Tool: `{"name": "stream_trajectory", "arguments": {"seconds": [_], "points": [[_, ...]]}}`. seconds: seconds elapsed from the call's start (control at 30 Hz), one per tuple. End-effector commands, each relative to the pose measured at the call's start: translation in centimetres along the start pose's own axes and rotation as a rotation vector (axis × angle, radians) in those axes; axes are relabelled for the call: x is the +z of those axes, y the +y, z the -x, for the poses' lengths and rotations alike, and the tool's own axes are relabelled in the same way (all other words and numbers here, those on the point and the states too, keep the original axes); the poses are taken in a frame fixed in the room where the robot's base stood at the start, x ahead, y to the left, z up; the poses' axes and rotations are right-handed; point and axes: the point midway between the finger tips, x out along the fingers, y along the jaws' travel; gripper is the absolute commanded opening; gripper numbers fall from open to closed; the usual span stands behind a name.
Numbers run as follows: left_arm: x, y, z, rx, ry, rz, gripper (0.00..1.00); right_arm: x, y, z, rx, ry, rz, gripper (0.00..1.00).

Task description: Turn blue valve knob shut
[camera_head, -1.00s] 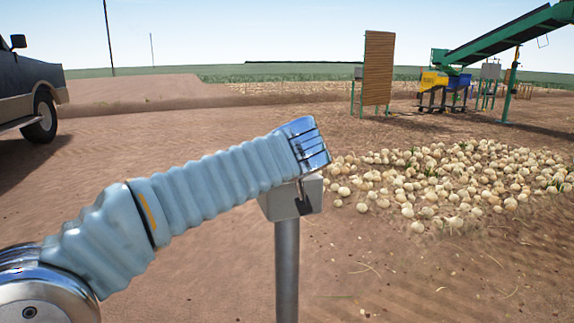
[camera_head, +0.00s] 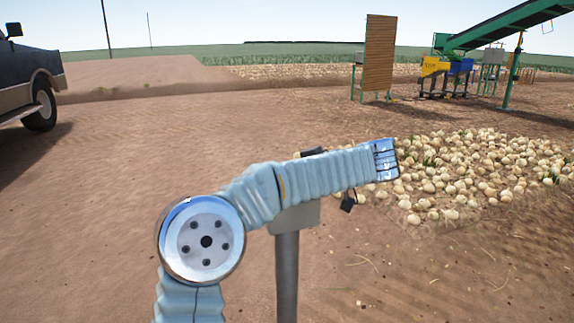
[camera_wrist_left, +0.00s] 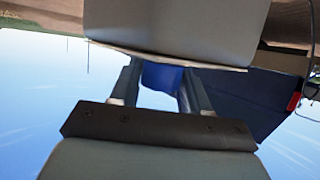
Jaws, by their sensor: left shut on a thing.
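The blue valve knob (camera_wrist_left: 162,76) shows in the left wrist view, between the two fingers of my left gripper (camera_wrist_left: 160,92) and against the edge of a grey box (camera_wrist_left: 175,30). The fingers are shut on the knob. In the head view the grey box (camera_head: 296,218) stands on a grey post, and my left arm crosses in front of its upper part. The knob and my left fingertips are hidden there behind the arm. How far the knob is turned cannot be told. My right gripper is in neither view.
A pile of onions (camera_head: 470,175) lies on the dirt to the right. A dark pickup (camera_head: 30,75) stands at the left. A wooden panel (camera_head: 379,58) and a green conveyor (camera_head: 510,27) stand farther back. The ground left of the post is open.

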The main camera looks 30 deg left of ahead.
Motion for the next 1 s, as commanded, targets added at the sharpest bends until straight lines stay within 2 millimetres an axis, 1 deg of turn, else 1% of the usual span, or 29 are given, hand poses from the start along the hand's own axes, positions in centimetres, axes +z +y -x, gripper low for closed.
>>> {"name": "stream_trajectory", "arguments": {"seconds": [0.03,0.1,0.3,0.87,0.9,0.97,1.0], "points": [[-0.4,0.1,0.3,-0.021,-0.001,0.006,0.15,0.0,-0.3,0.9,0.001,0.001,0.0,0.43],[-0.3,0.1,0.3,-0.053,-0.001,0.02,0.15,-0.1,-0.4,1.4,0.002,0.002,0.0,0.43],[-0.2,0.0,0.1,-0.118,-0.001,0.047,0.15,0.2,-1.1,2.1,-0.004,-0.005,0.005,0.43],[0.1,0.0,-0.1,-0.146,-0.003,0.058,0.15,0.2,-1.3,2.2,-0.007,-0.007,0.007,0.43],[0.1,0.0,-0.1,-0.146,-0.003,0.058,0.49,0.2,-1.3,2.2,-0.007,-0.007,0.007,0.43],[0.1,0.0,-0.1,-0.146,-0.003,0.058,0.58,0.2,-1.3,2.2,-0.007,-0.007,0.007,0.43],[0.1,0.0,-0.1,-0.146,-0.003,0.058,0.64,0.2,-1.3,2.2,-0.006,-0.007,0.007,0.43]]}}
